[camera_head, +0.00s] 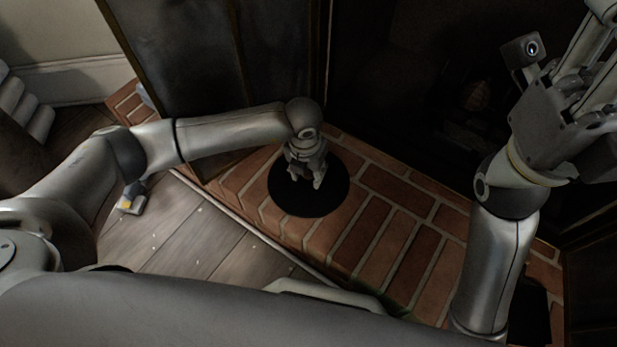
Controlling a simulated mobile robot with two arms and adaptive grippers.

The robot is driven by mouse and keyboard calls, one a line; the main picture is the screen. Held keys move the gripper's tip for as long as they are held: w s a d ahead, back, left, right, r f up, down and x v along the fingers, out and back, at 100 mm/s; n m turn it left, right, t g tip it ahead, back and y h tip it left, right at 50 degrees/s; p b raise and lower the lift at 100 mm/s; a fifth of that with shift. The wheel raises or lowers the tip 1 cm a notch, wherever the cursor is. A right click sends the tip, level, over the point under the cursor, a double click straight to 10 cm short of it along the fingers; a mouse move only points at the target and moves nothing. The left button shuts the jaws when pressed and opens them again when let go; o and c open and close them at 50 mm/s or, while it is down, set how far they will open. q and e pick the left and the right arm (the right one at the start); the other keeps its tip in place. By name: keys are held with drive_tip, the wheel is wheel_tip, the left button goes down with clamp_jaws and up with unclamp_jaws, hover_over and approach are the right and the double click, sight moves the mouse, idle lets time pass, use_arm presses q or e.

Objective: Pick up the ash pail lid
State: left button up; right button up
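The ash pail lid (312,207) is a flat black disc lying on the red brick hearth, in the middle of the head view. My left gripper (306,184) is over the lid, pointing down at its middle. Its two fingertips show spread at the disc; I cannot tell whether a handle or knob is between them, since the gripper hides that part. My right gripper (590,95) is raised at the upper right, far from the lid, partly cut off by the picture edge. Its finger opening is not clear.
The brick hearth (365,240) has free room right of the lid. A dark fireplace door panel (200,70) stands behind my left arm. The dark firebox opening (430,90) lies behind.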

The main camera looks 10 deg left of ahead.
use_arm(q)
clamp_jaws()
